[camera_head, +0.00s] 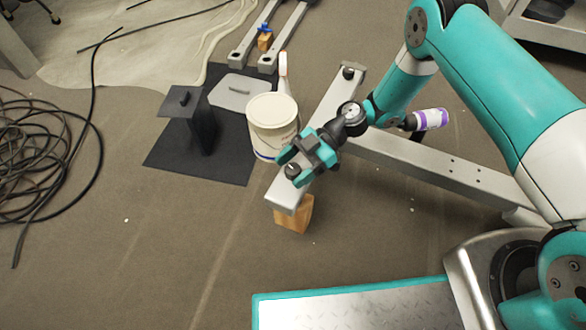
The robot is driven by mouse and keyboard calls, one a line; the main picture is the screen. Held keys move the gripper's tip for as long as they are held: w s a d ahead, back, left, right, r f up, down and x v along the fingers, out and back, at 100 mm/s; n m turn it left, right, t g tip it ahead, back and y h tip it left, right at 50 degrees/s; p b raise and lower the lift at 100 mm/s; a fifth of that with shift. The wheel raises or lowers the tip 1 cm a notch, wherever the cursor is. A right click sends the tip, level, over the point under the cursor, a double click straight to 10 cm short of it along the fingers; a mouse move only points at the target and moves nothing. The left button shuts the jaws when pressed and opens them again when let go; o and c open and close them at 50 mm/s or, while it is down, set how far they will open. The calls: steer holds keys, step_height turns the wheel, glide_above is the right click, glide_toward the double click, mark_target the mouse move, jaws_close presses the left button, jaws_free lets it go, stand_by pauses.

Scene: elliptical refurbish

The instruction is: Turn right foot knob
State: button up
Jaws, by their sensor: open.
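A grey metal foot bar (328,110) runs from upper right to lower left in the head view, joined to a long grey beam (440,165). A dark round knob (292,171) sits on top near its lower left end. Another dark knob (348,72) is at its far upper end. My gripper (291,166) is open above the near end, with its teal-tipped fingers around or just over the near knob. I cannot tell whether the fingers touch it. The gripper hides part of the bar.
An orange block (295,213) supports the near end. A white bucket (273,121), a spray bottle (283,75) and a dark metal stand (195,120) are left of the bar. A purple-labelled bottle (428,120) lies right. Black cable (45,150) is coiled left. Floor below left is clear.

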steer(key=c, duration=0.9)
steer(key=shift+r+p, duration=0.1)
steer(key=shift+p, duration=0.3)
